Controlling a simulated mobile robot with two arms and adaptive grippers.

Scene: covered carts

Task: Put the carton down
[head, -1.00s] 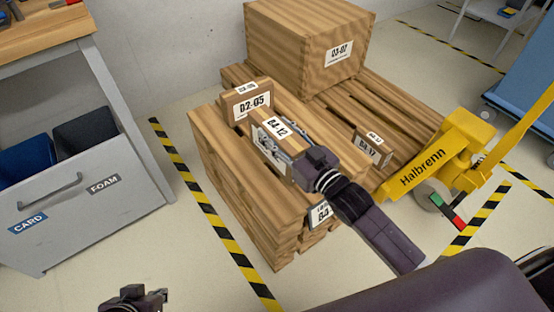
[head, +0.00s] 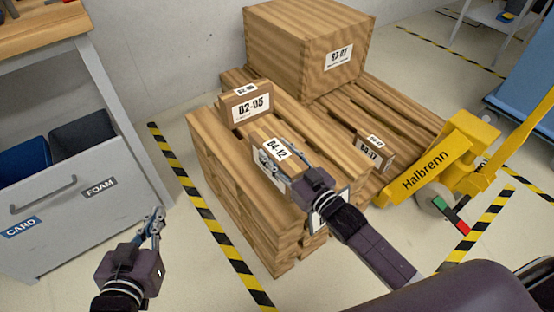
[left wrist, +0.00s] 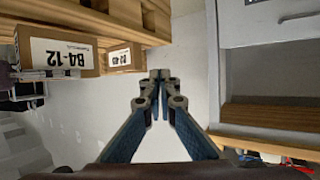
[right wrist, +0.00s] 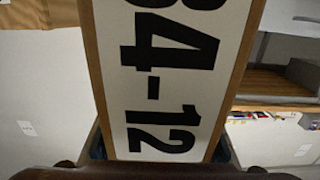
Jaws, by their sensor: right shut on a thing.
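The carton labelled B4-12 (head: 277,148) is a small brown box with a white label. It is at the stacked wooden pallets (head: 215,145) in the head view, and its label fills much of the right wrist view (right wrist: 165,75). It also shows in the left wrist view (left wrist: 65,58). My right gripper (head: 272,165) is shut on it. The carton is at the pallet's top boards; I cannot tell whether it touches them. My left gripper (head: 155,215) is empty, left of the stack, its fingertips together in the left wrist view (left wrist: 160,75).
Carton D2-05 (head: 247,102) stands behind on the stack, and another small carton (head: 373,152) stands to the right. A large wooden crate (head: 308,50) is at the back.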

